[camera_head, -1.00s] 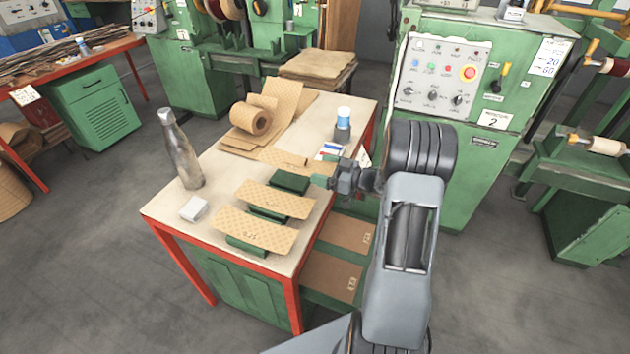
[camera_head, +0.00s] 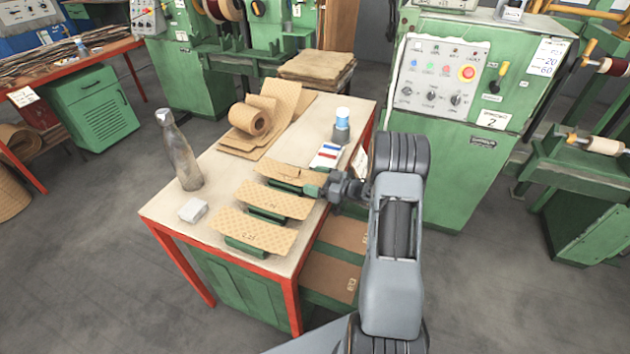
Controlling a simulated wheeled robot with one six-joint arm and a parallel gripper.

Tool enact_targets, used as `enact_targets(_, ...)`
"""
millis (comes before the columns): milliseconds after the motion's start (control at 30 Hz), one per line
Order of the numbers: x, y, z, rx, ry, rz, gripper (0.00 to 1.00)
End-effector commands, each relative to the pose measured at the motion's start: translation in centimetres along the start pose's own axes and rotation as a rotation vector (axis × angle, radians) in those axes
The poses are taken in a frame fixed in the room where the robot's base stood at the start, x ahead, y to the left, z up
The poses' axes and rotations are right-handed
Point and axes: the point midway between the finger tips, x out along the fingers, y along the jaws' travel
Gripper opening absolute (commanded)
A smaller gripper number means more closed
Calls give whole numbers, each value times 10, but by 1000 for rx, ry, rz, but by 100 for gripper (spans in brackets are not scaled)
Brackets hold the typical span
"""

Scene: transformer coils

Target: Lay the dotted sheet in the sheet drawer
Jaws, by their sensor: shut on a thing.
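Three tan patterned sheets lie in a row at the table's near right side: a rear sheet (camera_head: 292,173), a middle sheet (camera_head: 272,199) and a front sheet (camera_head: 252,232). Green blocks show under them. The front sheet bears small dark marks; I cannot make out which sheet is dotted. My gripper (camera_head: 316,190) is at the right end of the rear sheet and appears shut on it; its fingertips are small and partly hidden. Two open drawers, an upper drawer (camera_head: 343,233) and a lower drawer (camera_head: 330,276), stick out on the table's right side, partly behind my arm.
A card with red and blue marks (camera_head: 327,155) lies behind my gripper. A green machine (camera_head: 455,130) stands behind my arm.

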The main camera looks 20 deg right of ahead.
Motion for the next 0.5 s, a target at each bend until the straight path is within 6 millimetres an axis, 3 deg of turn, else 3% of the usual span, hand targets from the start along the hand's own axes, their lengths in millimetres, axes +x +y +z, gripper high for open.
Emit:
enact_targets(233,0,0,7,0,0,0,62)
enact_targets(267,0,0,6,0,0,0,86)
enact_targets(400,0,0,5,0,0,0,99)
enact_targets(500,0,0,5,0,0,0,100)
